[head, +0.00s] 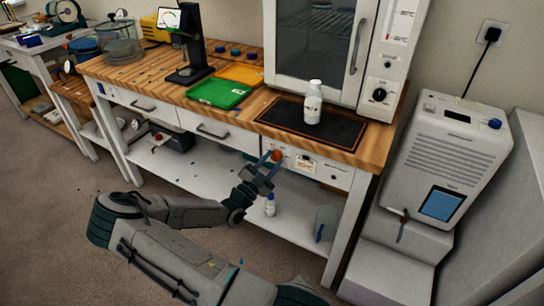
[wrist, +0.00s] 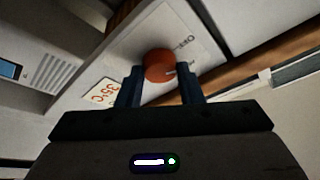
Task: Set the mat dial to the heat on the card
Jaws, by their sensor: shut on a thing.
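The mat dial (wrist: 158,65) is a round orange-red knob on a white panel under the bench edge; it also shows in the head view (head: 277,155). My gripper (wrist: 160,86) is shut on it, one dark finger on each side. A pale mark shows at the dial's lower right in the wrist view. Small print beside the dial is too blurred to read surely. The card (wrist: 103,92) reads 35°C in red, next to the dial; it also shows in the head view (head: 305,163). The black mat (head: 280,117) lies on the bench above.
A white bottle (head: 313,103) stands on the mat, before the oven (head: 316,40). A green tray (head: 219,93) and a yellow tray (head: 241,73) lie to the left. A white machine (head: 446,158) stands on the right. Another bottle (head: 270,205) stands on the lower shelf.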

